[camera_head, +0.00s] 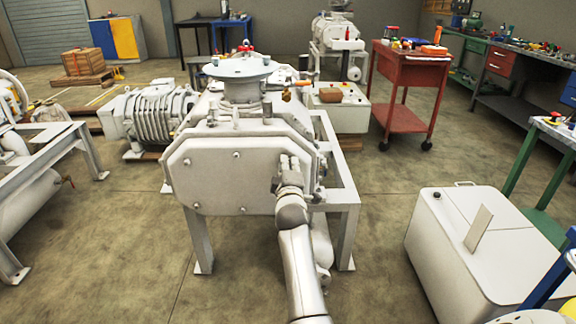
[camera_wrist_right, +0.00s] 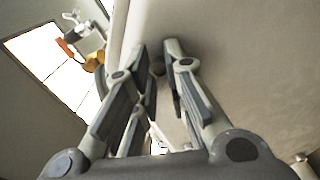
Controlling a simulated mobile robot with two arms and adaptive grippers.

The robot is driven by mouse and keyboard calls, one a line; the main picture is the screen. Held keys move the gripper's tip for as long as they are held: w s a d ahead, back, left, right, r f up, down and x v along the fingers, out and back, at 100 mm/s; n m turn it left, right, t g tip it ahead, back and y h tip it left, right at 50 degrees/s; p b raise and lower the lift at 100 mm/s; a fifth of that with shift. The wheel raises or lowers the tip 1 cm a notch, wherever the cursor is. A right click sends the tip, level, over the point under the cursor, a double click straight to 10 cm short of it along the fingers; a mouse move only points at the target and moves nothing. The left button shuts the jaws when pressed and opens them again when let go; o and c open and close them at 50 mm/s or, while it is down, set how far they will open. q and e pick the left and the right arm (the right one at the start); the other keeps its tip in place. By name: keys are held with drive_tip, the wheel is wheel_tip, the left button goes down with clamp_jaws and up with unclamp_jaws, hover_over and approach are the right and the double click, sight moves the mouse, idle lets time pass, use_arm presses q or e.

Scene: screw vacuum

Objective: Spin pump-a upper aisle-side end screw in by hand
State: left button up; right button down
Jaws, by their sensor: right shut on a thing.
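Pump-a (camera_head: 217,182) stands on a white frame, its flat end cover facing me. My right gripper (camera_head: 290,160) is at the upper right part of the cover. In the right wrist view my right gripper (camera_wrist_right: 161,48) has its fingers drawn together beside the pale cover face (camera_wrist_right: 235,70). It is shut on a small, dark screw (camera_wrist_right: 158,69), mostly hidden between the fingertips. My left gripper is not in view.
A white box-shaped tank (camera_head: 470,245) stands at the right on the floor. A red cart (camera_head: 405,85) stands behind it, and workbenches line the right wall. Another machine frame (camera_head: 75,160) is at the left. The floor in front of the pump is clear.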

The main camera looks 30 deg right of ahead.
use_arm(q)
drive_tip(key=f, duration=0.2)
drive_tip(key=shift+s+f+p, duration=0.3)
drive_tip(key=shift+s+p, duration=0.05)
use_arm(e)
drive_tip(key=m, duration=0.6)
drive_tip(key=shift+f, duration=0.3)
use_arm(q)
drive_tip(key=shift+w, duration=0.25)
use_arm(e)
drive_tip(key=shift+s, duration=0.1)
drive_tip(key=shift+f, duration=0.1)
drive_tip(key=c, duration=1.5)
unclamp_jaws()
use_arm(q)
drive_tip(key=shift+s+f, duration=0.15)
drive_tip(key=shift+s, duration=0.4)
use_arm(e)
drive_tip(key=shift+o, duration=0.6)
drive_tip(key=shift+r, duration=0.25)
